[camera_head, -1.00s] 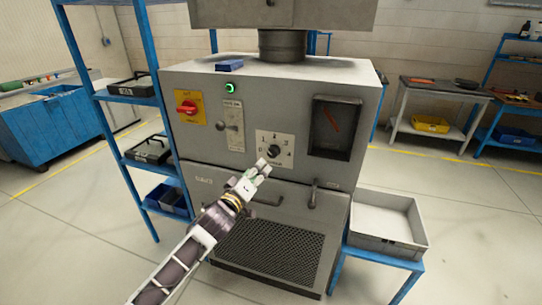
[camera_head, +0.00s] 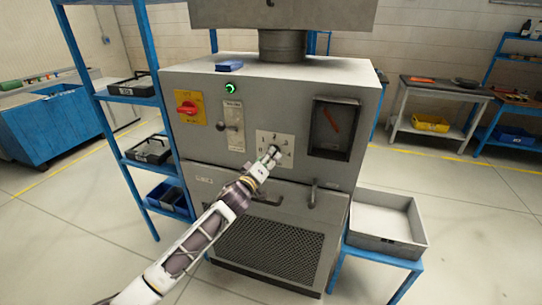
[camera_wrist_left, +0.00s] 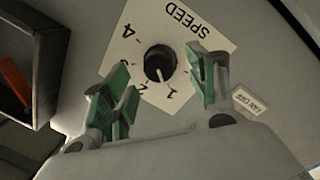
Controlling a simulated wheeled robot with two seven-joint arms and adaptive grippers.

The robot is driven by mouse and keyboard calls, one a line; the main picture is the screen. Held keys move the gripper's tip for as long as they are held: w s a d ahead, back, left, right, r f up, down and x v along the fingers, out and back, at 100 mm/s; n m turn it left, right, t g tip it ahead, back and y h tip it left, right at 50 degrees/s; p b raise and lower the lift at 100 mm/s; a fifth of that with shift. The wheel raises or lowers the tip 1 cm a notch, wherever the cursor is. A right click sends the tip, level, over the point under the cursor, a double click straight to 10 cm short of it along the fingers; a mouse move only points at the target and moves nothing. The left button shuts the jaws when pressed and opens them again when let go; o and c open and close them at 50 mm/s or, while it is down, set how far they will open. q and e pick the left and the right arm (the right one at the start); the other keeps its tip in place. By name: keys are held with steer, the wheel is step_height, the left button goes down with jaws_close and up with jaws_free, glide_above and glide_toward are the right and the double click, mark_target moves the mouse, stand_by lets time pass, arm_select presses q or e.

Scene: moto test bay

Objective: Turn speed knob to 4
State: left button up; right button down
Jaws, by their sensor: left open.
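The black speed knob (camera_wrist_left: 160,62) sits on a white plate (camera_head: 264,137) marked SPEED on the front of the grey machine. The wrist view shows the plate upside down, with the 4 at its upper left. A pale pointer mark on the knob points toward the bottom of that view, near small numerals I cannot read surely. My left gripper (camera_head: 270,158) is at the plate in the head view and partly covers the knob. The wrist view shows its green-padded fingers (camera_wrist_left: 163,88) open, one either side of the knob, with no visible grip. My right gripper is out of view.
A red switch on yellow (camera_head: 189,107), a lever (camera_head: 231,126) and a lit green button (camera_head: 230,88) are on the same panel. A dark window box (camera_head: 335,128) is to the right. Handles (camera_head: 312,196) stick out below. A grey tray (camera_head: 388,238) stands at right.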

arm_select(q)
steer(key=shift+x, duration=1.65)
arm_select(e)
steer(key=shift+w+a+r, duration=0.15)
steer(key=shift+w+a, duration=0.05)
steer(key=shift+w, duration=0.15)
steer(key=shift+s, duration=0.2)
arm_select(q)
steer(key=shift+c, duration=0.7)
steer(key=c, duration=0.9)
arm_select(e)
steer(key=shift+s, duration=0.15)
